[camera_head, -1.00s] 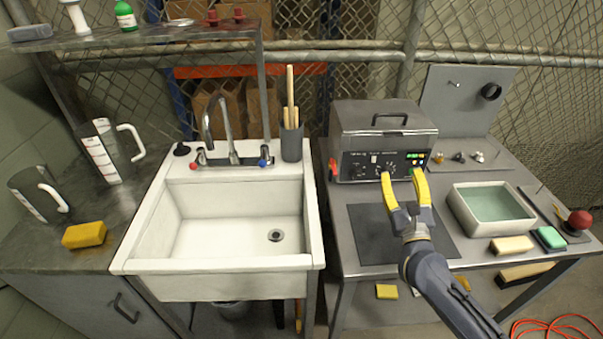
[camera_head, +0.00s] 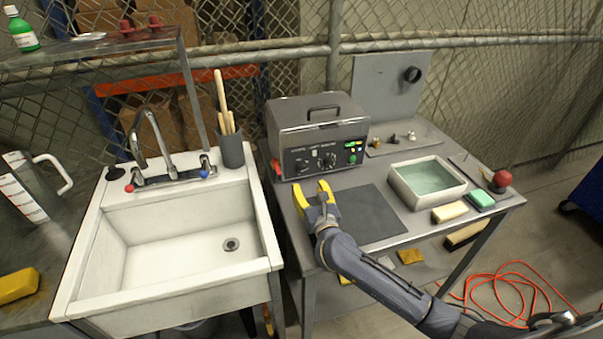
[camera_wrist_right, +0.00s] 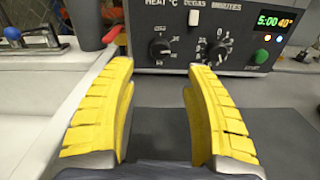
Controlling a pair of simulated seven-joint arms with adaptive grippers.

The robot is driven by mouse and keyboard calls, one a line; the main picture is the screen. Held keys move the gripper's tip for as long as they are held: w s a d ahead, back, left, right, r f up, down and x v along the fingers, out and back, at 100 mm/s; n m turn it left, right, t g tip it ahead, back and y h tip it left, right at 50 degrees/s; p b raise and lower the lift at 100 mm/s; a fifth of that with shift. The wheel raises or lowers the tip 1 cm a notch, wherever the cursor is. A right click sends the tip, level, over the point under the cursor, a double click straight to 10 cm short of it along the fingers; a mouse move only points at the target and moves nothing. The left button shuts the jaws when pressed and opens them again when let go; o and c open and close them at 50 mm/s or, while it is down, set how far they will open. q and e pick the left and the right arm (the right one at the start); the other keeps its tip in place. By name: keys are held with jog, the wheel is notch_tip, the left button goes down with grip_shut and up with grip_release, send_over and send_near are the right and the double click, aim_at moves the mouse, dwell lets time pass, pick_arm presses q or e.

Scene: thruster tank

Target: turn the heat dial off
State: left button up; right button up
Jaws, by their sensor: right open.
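The heat dial (camera_wrist_right: 160,48) is a round black knob with a white mark, under the "HEAT °C" label on the left of the dark control panel. In the head view it is the small left knob (camera_head: 302,166) on the front of the grey heated tank (camera_head: 315,117). My right gripper (camera_head: 312,190) is open, with yellow padded fingers, in front of and slightly below the panel. In the right wrist view the fingers (camera_wrist_right: 160,68) frame the dial, which lies beyond the tips, apparently untouched. My left gripper is not in view.
A second dial (camera_wrist_right: 214,52), for minutes, sits to the right of the heat dial. A lit display (camera_wrist_right: 275,21) reads 5:00 and 40°. A white sink (camera_head: 180,248) is left of the bench. A dark mat (camera_head: 367,214) and a water basin (camera_head: 428,182) lie to the right.

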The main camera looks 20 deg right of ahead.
aim_at(301, 172)
jog(key=w, duration=0.8)
jog(key=shift+w, duration=0.1)
jog(key=shift+c, duration=0.3)
grip_shut()
